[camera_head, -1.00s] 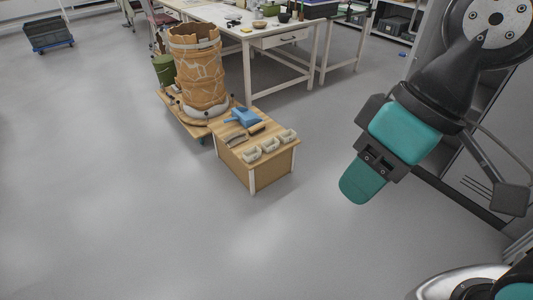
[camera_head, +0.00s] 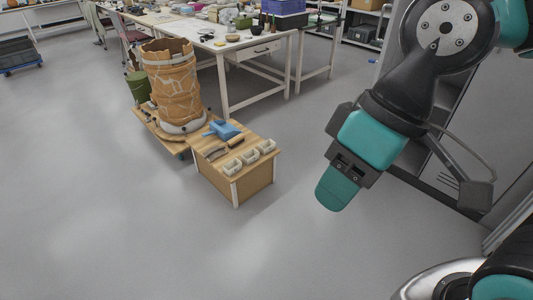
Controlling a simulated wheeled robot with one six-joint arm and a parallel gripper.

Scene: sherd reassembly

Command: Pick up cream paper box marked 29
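Three small cream boxes stand in a row along the right side of a low wooden table (camera_head: 228,180): a near one (camera_head: 233,166), a middle one (camera_head: 250,156) and a far one (camera_head: 267,146). Their marks are too small to read, so I cannot tell which is 29. My gripper (camera_head: 333,190) hangs at the right of the picture, well apart from the boxes and pointing down. I see its teal finger pads edge-on and cannot tell whether they are parted. No held object shows.
A blue dustpan-like tool (camera_head: 224,129) and brushes share the low table. A large patched clay vessel (camera_head: 173,85) stands on a wheeled board (camera_head: 152,123) behind it. A white worktable (camera_head: 215,45) is farther back. The grey floor (camera_head: 110,220) in front is clear.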

